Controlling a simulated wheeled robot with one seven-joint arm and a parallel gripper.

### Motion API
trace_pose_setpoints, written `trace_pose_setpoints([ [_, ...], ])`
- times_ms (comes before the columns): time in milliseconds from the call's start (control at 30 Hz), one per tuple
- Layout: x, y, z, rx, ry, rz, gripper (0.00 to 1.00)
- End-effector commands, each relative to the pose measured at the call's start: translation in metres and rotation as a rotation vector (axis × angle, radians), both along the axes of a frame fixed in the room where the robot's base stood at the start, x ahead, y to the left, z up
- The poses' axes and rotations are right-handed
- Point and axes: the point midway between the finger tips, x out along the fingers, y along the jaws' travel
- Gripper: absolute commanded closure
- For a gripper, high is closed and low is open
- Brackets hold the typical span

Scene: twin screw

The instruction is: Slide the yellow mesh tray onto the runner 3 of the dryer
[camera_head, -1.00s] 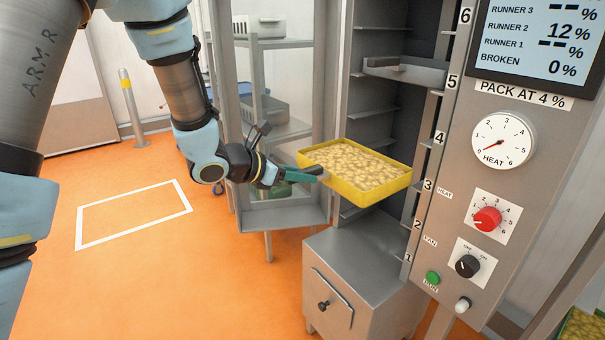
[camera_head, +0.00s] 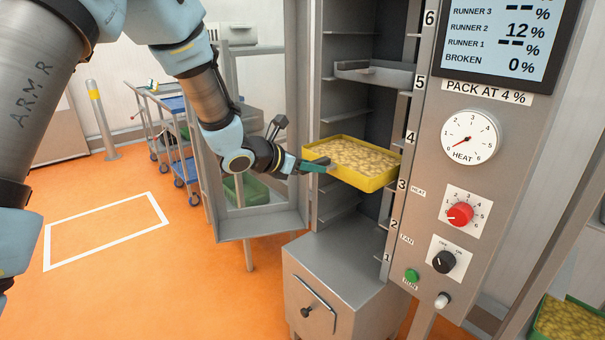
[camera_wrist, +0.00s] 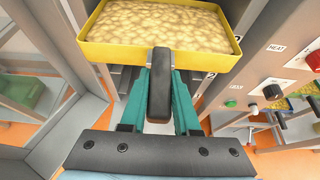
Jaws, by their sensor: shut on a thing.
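The yellow mesh tray (camera_head: 372,179), full of pale pieces, is held roughly level at the dryer's open front, close to the height of label 3. In the wrist view the tray (camera_wrist: 150,54) is at the top, and its dark handle (camera_wrist: 160,85) runs between my green fingers. My gripper (camera_head: 325,165) is shut on the handle at the tray's left side; it also shows in the wrist view (camera_wrist: 160,95). The dryer (camera_head: 345,115) has runners on its inner walls, numbered 1 to 6 on the right post. Whether the tray touches runner 3 is hidden.
A grey tray (camera_head: 375,73) sits higher in the dryer near label 5. The control panel (camera_head: 470,190) with knobs stands right of the opening. The open door (camera_head: 262,222) is at the left. A green crate (camera_head: 565,325) is at lower right.

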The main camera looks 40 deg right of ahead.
Motion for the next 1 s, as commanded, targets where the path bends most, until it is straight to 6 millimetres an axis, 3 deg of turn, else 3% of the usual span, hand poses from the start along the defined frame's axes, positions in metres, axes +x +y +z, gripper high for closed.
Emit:
trace_pose_setpoints([
  [1000,-0.007,-0.107,0.002,-0.005,0.0,-0.002,1.0],
])
